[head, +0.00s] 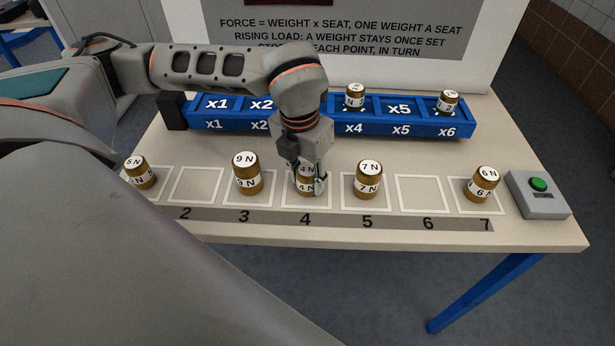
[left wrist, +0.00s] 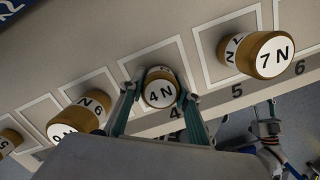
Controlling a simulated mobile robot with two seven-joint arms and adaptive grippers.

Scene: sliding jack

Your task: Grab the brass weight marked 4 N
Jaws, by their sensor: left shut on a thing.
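The brass weight marked 4 N (head: 305,188) stands upright in the square numbered 4 on the table. It also shows in the left wrist view (left wrist: 160,93), with its white top label facing the camera. My left gripper (head: 306,178) comes down on it from above, and its fingers are shut on the weight's two sides. In the left wrist view the fingers (left wrist: 158,100) sit left and right of the weight. Part of what looks like my right arm shows at the lower right of the left wrist view; its jaws are not clear.
The 9 N weight (head: 247,174) and 7 N weight (head: 368,180) flank the 4 N one. Weights 5 N (head: 140,172) and 6 N (head: 482,184) stand farther out. Squares 2 and 6 are empty. Behind, a blue rack (head: 420,130) holds two weights. A green-button box (head: 538,194) stands right.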

